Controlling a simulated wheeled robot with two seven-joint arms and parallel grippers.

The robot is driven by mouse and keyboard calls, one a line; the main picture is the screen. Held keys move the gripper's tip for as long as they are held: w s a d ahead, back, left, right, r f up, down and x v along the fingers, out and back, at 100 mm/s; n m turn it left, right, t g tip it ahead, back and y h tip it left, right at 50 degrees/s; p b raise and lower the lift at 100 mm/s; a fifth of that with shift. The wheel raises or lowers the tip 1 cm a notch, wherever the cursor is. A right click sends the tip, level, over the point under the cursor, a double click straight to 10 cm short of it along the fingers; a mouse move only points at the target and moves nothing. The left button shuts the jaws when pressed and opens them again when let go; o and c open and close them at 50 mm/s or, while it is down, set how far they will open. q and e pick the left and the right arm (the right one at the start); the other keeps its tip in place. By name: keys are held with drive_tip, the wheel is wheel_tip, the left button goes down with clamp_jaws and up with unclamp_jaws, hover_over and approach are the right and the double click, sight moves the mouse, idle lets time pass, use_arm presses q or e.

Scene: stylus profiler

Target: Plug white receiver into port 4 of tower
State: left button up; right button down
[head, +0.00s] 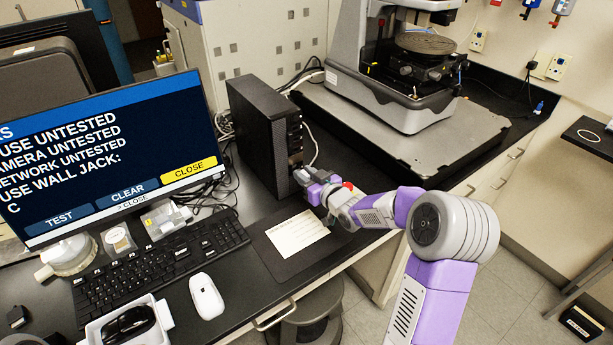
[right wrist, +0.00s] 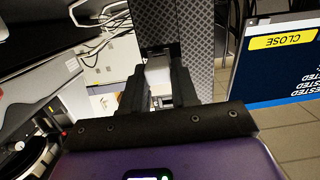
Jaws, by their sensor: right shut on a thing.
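The black tower (head: 265,130) stands upright on the bench right of the monitor, and its dark front face also shows in the right wrist view (right wrist: 196,45). My right gripper (head: 304,177) is low at the tower's front, close to the port area. In the right wrist view, the gripper (right wrist: 158,80) is shut on the small white receiver (right wrist: 158,70), held between its fingertips and pointing at the tower. The fingers and the small scale hide the port numbers and whether the receiver touches a port. My left gripper is not in view.
A monitor (head: 100,150) shows several UNTESTED lines. A keyboard (head: 160,260), a white mouse (head: 207,297) and a paper card (head: 297,234) on a dark mat lie in front. The grey profiler (head: 390,80) stands behind right. Cables run behind the tower.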

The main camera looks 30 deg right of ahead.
drive_tip(key=shift+w+a, duration=0.1)
drive_tip(key=shift+w, duration=0.55)
drive_tip(key=shift+w, duration=0.1)
drive_tip(key=shift+w+r+b, duration=0.1)
drive_tip(key=shift+b, duration=0.2)
idle(0.8)
drive_tip(key=shift+s, duration=1.3)
drive_tip(key=c, duration=1.4)
unclamp_jaws()
clamp_jaws()
drive_tip(key=shift+w, duration=0.25)
